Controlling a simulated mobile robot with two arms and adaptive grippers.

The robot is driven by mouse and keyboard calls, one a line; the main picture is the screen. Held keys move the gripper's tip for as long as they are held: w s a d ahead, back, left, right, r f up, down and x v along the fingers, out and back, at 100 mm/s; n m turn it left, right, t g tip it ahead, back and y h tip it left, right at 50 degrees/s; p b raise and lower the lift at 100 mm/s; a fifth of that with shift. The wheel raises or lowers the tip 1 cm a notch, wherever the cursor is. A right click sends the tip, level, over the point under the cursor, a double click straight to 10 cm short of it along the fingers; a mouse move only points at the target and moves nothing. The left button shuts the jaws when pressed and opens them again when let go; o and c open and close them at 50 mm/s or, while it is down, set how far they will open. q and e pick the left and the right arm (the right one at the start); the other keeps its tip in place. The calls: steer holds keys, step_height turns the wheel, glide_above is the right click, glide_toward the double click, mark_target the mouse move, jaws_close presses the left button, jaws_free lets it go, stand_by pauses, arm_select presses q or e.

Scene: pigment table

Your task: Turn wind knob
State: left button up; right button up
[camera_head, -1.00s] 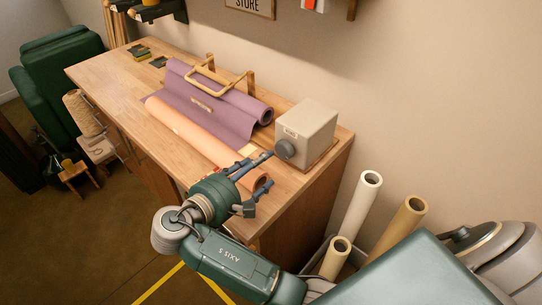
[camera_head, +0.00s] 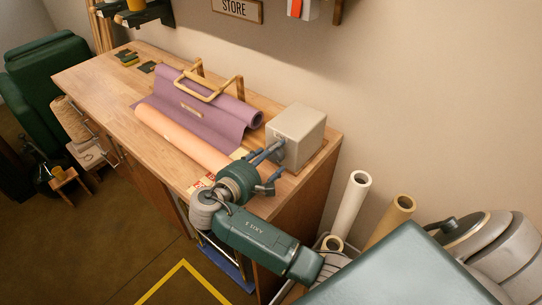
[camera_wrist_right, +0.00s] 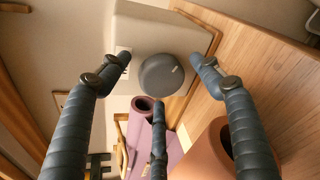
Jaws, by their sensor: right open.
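The wind knob is a dark grey round knob (camera_wrist_right: 161,74) on the front of a pale grey box (camera_head: 301,130) at the right end of the workbench. In the right wrist view it sits between my spread fingers, a little beyond their tips. My right gripper (camera_head: 270,163) is open and empty in front of the box. Its blue-grey fingers point at the knob and mostly hide it in the head view. I cannot tell whether any fingertip touches it. My left gripper is not in view.
Upright tubes (camera_head: 350,205) stand right of the bench. A wall rises behind the box.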

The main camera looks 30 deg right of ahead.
steer(key=c, duration=1.2)
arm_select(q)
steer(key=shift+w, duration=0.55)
arm_select(e)
steer(key=shift+f+m+t, duration=0.1)
steer(key=shift+m+t, duration=0.2)
steer(key=shift+m, duration=0.3)
steer(key=shift+s+f+m+t+b, duration=0.15)
steer(key=shift+m+t+b, duration=0.25)
steer(key=shift+m+b, duration=0.45)
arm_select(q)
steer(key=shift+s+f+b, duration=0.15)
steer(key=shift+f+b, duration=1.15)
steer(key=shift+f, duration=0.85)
arm_select(e)
steer(key=shift+d+m+t, duration=0.15)
steer(key=shift+m+t, duration=0.25)
steer(key=shift+m, duration=0.85)
steer(key=o, duration=1.2)
steer(key=shift+s, duration=0.15)
